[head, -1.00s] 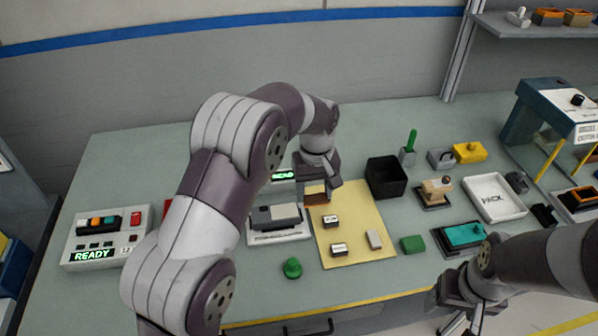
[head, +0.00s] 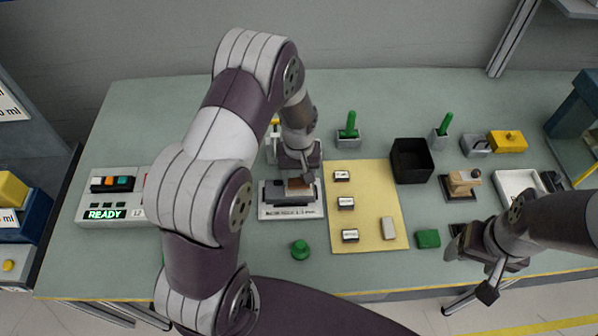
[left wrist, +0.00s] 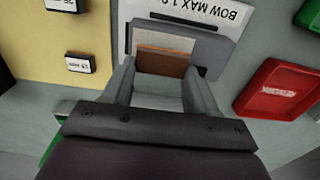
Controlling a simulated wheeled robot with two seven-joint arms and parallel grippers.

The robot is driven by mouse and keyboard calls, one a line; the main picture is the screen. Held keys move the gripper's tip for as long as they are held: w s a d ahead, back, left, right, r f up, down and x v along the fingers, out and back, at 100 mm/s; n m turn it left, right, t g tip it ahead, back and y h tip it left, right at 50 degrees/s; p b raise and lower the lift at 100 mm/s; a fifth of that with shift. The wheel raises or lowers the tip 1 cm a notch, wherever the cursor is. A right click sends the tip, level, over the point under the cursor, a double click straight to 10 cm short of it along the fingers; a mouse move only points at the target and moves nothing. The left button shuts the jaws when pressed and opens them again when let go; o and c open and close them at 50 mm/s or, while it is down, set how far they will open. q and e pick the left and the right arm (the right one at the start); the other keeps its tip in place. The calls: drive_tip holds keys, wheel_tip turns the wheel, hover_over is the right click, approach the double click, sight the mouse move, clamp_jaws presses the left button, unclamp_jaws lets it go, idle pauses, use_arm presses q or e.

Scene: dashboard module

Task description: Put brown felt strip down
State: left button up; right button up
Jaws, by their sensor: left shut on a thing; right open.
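The brown felt strip (head: 299,184) is between the fingers of my left gripper (head: 298,181). In the left wrist view the strip (left wrist: 162,62) shows as a brown block between the fingertips. It is over the grey part of a white gauge plate (head: 291,211). The plate (left wrist: 225,18) reads "BOW MAX" in the wrist view. I cannot tell whether the strip touches the plate.
A yellow mat (head: 372,205) with several small labelled blocks lies right of the gauge plate. A green knob (head: 300,249) stands in front of it. A black bin (head: 411,160) is behind right. A red tray (left wrist: 278,90) lies beside the plate in the wrist view.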

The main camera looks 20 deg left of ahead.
sight(299, 179)
use_arm(q)
drive_tip(key=shift+s+f, duration=0.1)
drive_tip(key=shift+f, duration=0.45)
drive_tip(key=shift+w+f, duration=0.2)
drive_tip(key=shift+f, duration=0.05)
drive_tip(key=o, duration=1.1)
drive_tip(key=shift+s+r, duration=0.1)
use_arm(e)
drive_tip(key=shift+s+r, duration=0.1)
drive_tip(key=shift+r, duration=0.05)
use_arm(q)
wheel_tip(299, 179, up, 11)
drive_tip(key=b, duration=0.3)
drive_tip(key=s+r+m, duration=0.1)
drive_tip(key=s, duration=0.3)
drive_tip(key=s+d+r+m+t, duration=0.1)
drive_tip(key=s+m, duration=0.1)
drive_tip(key=s, duration=0.3)
drive_tip(key=s+d+r+m, duration=0.1)
drive_tip(key=s+m, duration=0.1)
drive_tip(key=s, duration=0.2)
drive_tip(key=shift+s+d, duration=0.25)
use_arm(e)
wheel_tip(299, 179, down, 2)
drive_tip(key=shift+f, duration=0.2)
use_arm(q)
drive_tip(key=shift+s, duration=0.1)
